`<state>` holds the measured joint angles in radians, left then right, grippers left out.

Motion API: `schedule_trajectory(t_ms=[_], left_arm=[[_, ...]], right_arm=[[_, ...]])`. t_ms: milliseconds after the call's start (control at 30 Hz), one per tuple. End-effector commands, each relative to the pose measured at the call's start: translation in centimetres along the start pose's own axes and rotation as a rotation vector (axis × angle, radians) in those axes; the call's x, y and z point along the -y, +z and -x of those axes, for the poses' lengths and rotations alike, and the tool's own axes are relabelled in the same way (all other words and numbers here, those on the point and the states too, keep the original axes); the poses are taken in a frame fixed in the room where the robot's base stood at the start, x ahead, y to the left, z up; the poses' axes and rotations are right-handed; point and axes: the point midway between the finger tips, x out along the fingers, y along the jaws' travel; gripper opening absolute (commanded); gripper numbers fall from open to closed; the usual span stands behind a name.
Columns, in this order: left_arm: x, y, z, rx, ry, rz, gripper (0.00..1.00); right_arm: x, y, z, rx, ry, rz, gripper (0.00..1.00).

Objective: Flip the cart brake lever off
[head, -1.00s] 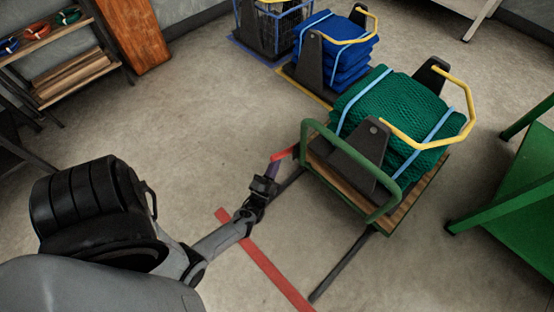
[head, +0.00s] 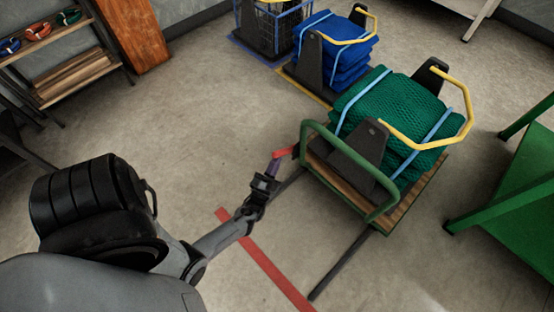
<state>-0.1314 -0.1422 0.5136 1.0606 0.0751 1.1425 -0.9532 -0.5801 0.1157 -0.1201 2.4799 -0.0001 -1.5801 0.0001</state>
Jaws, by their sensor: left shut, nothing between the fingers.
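The cart (head: 398,214) has a wooden deck, a green push handle (head: 352,157) and a load of folded green net (head: 385,105). A red brake lever (head: 284,152) sticks out at its left side, near the foot of the handle. My left gripper (head: 272,168) is shut and empty, with its purplish fingertips right at the lever's outer end. Whether they touch it I cannot tell. My right gripper is not in view.
Dark rails (head: 341,263) run along the floor under the cart. A red line (head: 264,262) crosses the floor in front. A green table (head: 515,190) stands at the right. Behind are a cart with blue net (head: 338,48) and shelves (head: 65,55) at the left.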

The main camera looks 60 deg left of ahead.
Motion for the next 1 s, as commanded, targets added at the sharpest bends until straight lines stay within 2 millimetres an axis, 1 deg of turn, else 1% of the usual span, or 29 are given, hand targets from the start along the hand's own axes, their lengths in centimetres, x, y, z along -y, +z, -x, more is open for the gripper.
schedule_trajectory(t_ms=[300, 1000], left_arm=[[0.28, -0.28, -0.39, -0.002, -0.002, 0.000, 0.00], [0.70, -0.69, -0.96, -0.002, -0.002, 0.001, 0.00]], right_arm=[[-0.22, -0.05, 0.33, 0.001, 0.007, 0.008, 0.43], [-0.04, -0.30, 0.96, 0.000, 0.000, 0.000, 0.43]])
